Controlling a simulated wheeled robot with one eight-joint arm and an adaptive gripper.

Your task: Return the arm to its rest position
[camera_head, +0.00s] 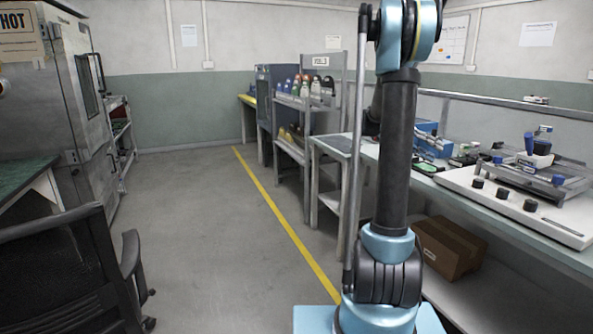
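My arm (398,150) stands upright on its blue base in the right half of the head view. Its upper link rises from the lower joint to a blue joint at the top edge of the picture. The rest of the arm runs out of view or is hidden behind these links. My gripper is not visible, so whether it is open, shut or holding anything does not show.
A workbench (560,250) with equipment runs along the right, close to my arm, with a cardboard box (449,247) below. A shelf with bottles (304,90) stands behind. A black chair (70,270) and metal cabinet (45,110) stand left. The middle floor is clear.

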